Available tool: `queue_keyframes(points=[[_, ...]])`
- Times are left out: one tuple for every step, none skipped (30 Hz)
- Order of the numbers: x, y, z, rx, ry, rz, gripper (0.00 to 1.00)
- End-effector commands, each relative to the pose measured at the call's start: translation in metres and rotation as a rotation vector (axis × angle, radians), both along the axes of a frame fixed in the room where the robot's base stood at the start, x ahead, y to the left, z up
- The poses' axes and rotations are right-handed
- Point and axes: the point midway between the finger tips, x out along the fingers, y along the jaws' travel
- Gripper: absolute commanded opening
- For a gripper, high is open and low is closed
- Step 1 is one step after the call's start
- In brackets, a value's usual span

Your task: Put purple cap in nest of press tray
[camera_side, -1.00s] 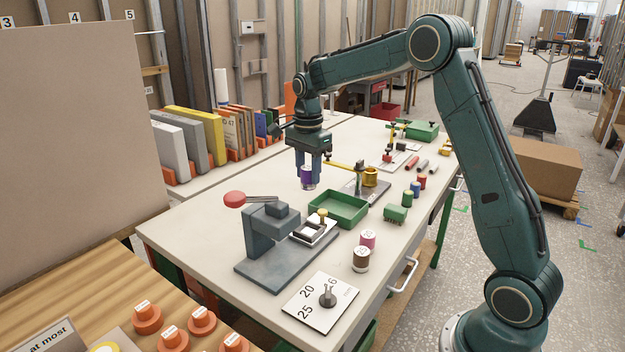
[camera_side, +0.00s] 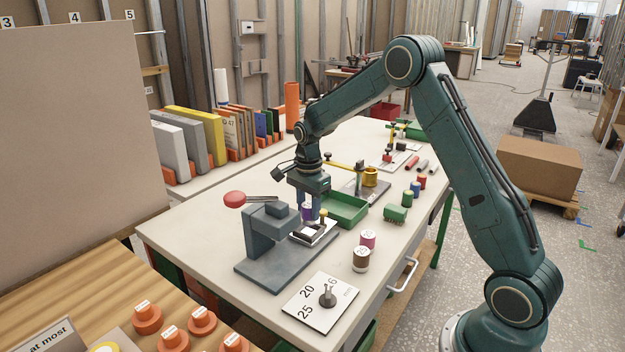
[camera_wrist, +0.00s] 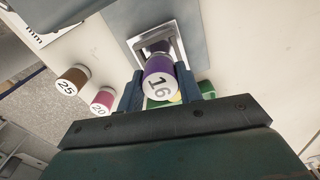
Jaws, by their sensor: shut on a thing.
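The purple cap (camera_wrist: 160,77), marked 16, is between the fingers of my gripper (camera_wrist: 165,92) in the wrist view. My gripper is shut on it. In the side view the purple cap (camera_side: 307,211) shows below my gripper (camera_side: 311,207), at the back of the press tray (camera_side: 318,234). The tray is a pale frame with a dark nest and a yellow knob. In the wrist view the tray (camera_wrist: 136,42) lies beyond the cap, which covers part of the nest. I cannot tell whether the cap touches the tray.
The grey press (camera_side: 262,235) with its red-knobbed lever stands just left of the tray. A green bin (camera_side: 352,212) is close on the right. A pink cap (camera_side: 368,239) and a brown cap (camera_side: 361,259) stand at the front right, near a number plate (camera_side: 305,303).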

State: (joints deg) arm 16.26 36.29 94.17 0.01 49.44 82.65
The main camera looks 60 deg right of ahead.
Motion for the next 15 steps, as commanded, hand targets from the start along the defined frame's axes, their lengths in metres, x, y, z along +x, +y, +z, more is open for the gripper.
queue_keyframes(points=[[-0.001, 0.0, -0.007, 0.0, 0.003, 0.0, 0.12], [0.0, 0.0, -0.011, 0.0, 0.003, 0.0, 0.12], [-0.001, 0.0, -0.016, 0.001, 0.004, 0.0, 0.12], [-0.001, 0.0, -0.019, 0.001, 0.004, 0.0, 0.12], [0.0, 0.0, -0.022, 0.0, 0.003, 0.0, 0.12], [0.0, 0.0, -0.024, 0.0, 0.001, 0.0, 0.12], [0.0, 0.0, -0.026, 0.0, 0.001, 0.0, 0.12], [0.0, 0.0, -0.027, 0.0, 0.001, 0.0, 0.12], [0.0, 0.0, -0.027, 0.0, 0.0, 0.0, 0.12], [0.0, 0.0, -0.028, 0.0, 0.0, 0.0, 0.12], [0.0, 0.0, -0.028, 0.0, 0.0, 0.0, 0.12], [0.0, 0.0, -0.027, 0.0, 0.0, 0.0, 0.12], [0.0, 0.0, -0.027, 0.0, 0.0, 0.0, 0.12], [0.0, 0.0, -0.027, 0.0, 0.0, 0.0, 0.12], [0.0, 0.0, -0.027, 0.0, 0.0, 0.0, 0.12]])
